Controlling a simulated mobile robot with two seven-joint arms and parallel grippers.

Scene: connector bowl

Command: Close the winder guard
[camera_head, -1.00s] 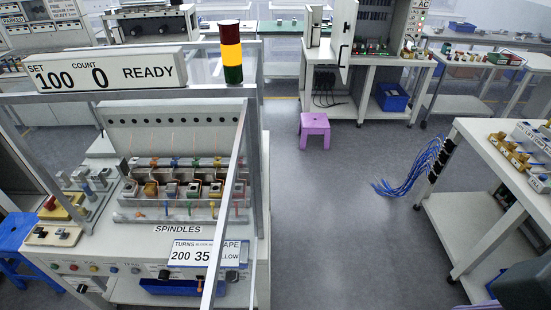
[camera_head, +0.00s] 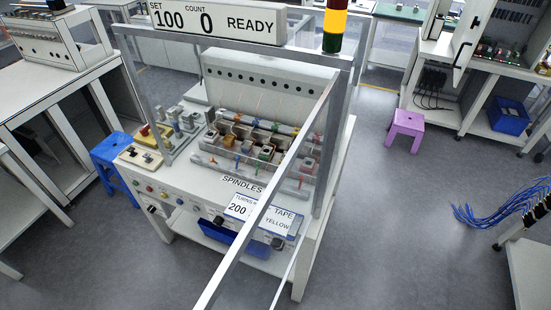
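The winder (camera_head: 280,68) stands in the middle of the head view. Its display panel (camera_head: 213,20) reads SET 100, COUNT 0, READY. The guard (camera_head: 272,205) is a grey metal frame whose bars reach from the winder's upright posts out toward me, past the front of the machine. Its near end runs out of the picture at the bottom. Behind the bars, several spindles (camera_head: 240,150) with coloured parts sit in a row. Neither of my grippers shows in the view.
A blue stool (camera_head: 112,152) stands left of the winder, beside a white bench (camera_head: 55,90). A purple stool (camera_head: 405,124) and blue cables (camera_head: 500,212) are to the right. A blue bin (camera_head: 235,240) sits under the winder's front.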

